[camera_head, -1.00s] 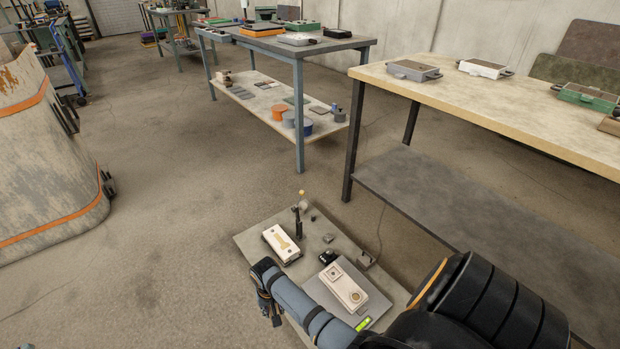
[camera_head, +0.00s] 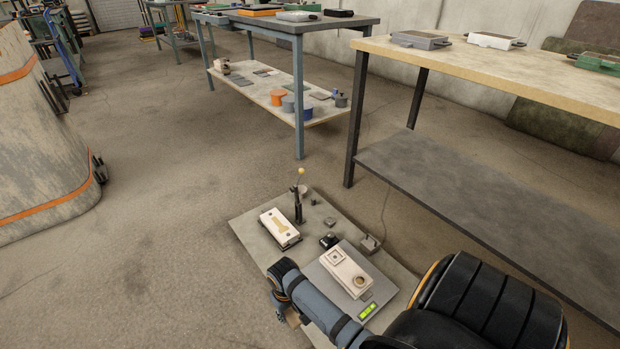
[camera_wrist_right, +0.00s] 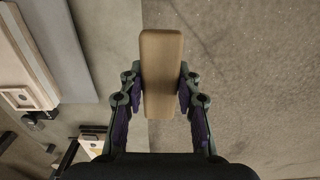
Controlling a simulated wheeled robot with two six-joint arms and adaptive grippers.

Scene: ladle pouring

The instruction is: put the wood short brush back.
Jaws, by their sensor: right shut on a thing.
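My right gripper (camera_wrist_right: 160,88) is shut on a tan wooden block, which looks like the wood short brush (camera_wrist_right: 161,50). The block lies lengthwise between the two fingers and sticks out past them. Its underside and any bristles are hidden. In the head view my right gripper (camera_head: 284,301) is at the left edge of the low grey board (camera_head: 250,223), with a small brown part of the brush (camera_head: 293,318) showing below it. My left gripper is not in view.
The board holds a white box with a tan key-shaped mark (camera_head: 280,226), a grey scale with a green display (camera_head: 368,310) bearing a white block (camera_head: 345,271), and a dark upright stand (camera_head: 298,208). A wooden-topped table (camera_head: 480,75) stands behind. Floor to the left is clear.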

